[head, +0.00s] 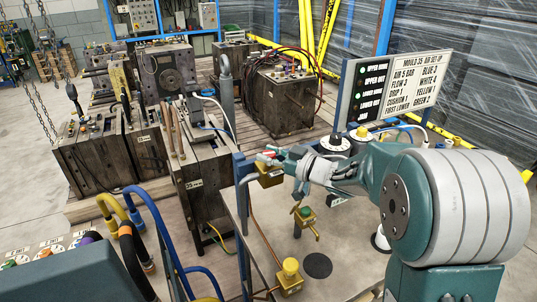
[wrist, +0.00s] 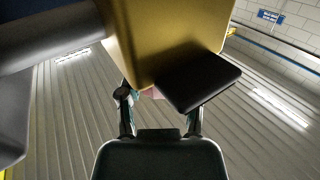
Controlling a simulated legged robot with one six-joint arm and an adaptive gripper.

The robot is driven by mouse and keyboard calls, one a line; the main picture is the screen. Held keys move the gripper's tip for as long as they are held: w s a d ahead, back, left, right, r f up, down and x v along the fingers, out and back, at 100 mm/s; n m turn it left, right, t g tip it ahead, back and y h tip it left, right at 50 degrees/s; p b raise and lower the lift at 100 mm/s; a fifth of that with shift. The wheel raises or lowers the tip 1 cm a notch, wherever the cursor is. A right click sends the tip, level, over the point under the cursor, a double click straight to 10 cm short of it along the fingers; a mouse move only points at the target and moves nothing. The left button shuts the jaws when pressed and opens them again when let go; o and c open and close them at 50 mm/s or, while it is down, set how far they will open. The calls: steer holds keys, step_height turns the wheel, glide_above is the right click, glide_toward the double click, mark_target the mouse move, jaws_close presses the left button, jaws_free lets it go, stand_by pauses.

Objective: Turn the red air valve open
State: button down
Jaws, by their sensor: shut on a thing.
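The red air valve (head: 268,156) shows as a small red handle on top of a brass block (head: 270,178) at the left edge of the bench. My gripper (head: 279,157) reaches it from the right and is shut on the handle, whose middle is mostly hidden by the fingers. In the wrist view my fingers (wrist: 155,97) stand either side of a small pinkish-red piece of the handle (wrist: 151,94). The brass block (wrist: 165,40) looms large there, with a black plate below it covering part of the grip. The angle of the handle is hard to tell.
On the grey bench (head: 345,240) stand a brass valve with a green top (head: 305,216) and a yellow-topped brass fitting (head: 290,275). A set-up sign (head: 408,88) stands behind my arm. Wooden-looking mould blocks (head: 205,185) and blue and yellow hoses crowd the left.

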steer(key=shift+w+n+g+y, duration=0.1)
steer(key=shift+n+g+y, duration=0.95)
steer(key=shift+g, duration=0.65)
steer(key=shift+n, duration=0.25)
steer(key=shift+c, duration=1.2)
jaws_free()
steer(key=shift+g, duration=0.3)
steer(key=v, duration=1.2)
